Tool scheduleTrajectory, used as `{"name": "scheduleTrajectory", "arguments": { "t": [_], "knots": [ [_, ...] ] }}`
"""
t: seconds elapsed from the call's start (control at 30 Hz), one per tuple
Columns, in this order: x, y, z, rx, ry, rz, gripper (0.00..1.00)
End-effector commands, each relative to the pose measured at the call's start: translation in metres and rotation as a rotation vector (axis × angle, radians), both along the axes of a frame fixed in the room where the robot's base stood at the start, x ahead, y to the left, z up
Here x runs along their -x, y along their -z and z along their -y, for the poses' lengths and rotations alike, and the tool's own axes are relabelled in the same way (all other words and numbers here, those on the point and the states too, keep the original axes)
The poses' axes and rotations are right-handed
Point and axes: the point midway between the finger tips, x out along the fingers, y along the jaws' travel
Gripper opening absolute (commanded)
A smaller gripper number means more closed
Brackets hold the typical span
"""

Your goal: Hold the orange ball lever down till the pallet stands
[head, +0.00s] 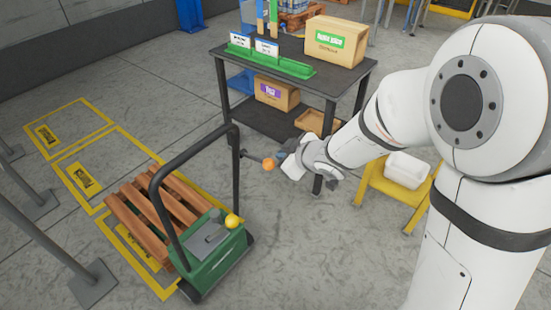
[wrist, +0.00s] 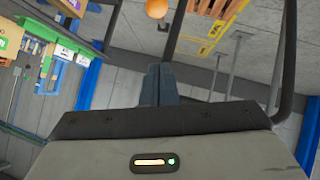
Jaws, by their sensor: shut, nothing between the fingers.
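The orange ball (head: 269,163) sits on the end of a dark lever rod beside the black upright handle frame (head: 236,175) of a green machine (head: 215,260). In the wrist view the orange ball (wrist: 156,8) shows at the top edge, beyond my fingertips with a visible gap. My gripper (head: 280,158) is shut and empty, just right of the ball in the head view; its fingers (wrist: 158,70) are together in the wrist view. The brown wooden pallet (head: 140,215) lies low behind the machine, in a yellow floor outline. It does not stand upright.
A yellow ball (head: 232,221) is on top of the green machine. A dark two-shelf table (head: 340,82) with boxes and a green tray (head: 290,66) stands behind my arm. A yellow stand with a white bin (head: 406,170) is at right. Grey posts (head: 92,283) stand at left.

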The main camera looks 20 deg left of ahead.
Motion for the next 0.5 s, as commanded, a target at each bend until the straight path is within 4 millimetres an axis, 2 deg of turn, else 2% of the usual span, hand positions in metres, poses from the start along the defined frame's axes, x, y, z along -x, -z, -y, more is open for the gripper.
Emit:
{"name": "scheduleTrajectory", "arguments": {
  "t": [0.5],
  "knots": [
    [-0.049,0.066,-0.059,0.003,-0.001,-0.004,0.00]
  ]
}}
